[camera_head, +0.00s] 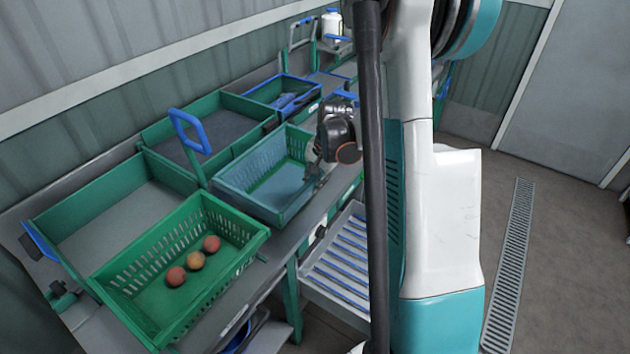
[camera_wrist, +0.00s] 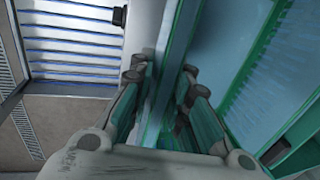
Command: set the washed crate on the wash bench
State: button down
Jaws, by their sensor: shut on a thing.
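A blue-teal crate with slotted walls (camera_head: 240,200) is empty and upright at the middle of the long wash bench (camera_head: 282,247). My gripper (camera_head: 315,170) is shut on its right wall, near the rim. In the wrist view my gripper (camera_wrist: 165,108) has its two fingers on either side of the crate wall, and the crate's inside (camera_wrist: 222,65) lies to the right. I cannot tell whether the crate's base touches the bench.
A green crate (camera_head: 235,278) with three round red-orange fruits stands front left on the bench. Green-walled basins (camera_head: 85,190) line the back, with a blue handle (camera_head: 190,130) between them. A white slatted rack (camera_head: 340,265) is below the bench front. A floor drain (camera_head: 512,260) lies right.

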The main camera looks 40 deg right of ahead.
jog(key=shift+f+b, duration=0.4)
jog(key=shift+f, duration=0.1)
jog(key=c, duration=1.4)
grip_release()
jog(key=shift+c, duration=0.2)
jog(key=c, duration=0.3)
jog(key=shift+r, duration=0.1)
jog(key=shift+w+a+p+v, duration=0.1)
jog(key=shift+w+p+v, duration=0.15)
jog(key=shift+p+v, duration=0.65)
jog(key=shift+w+a+p+v, duration=0.15)
jog(key=shift+p+v, duration=0.3)
jog(key=shift+v, duration=0.9)
jog(key=shift+w+p+v, duration=0.3)
jog(key=shift+p+v, duration=0.4)
jog(key=shift+v, duration=0.4)
jog(key=shift+a+r, duration=0.1)
jog(key=shift+r, duration=0.15)
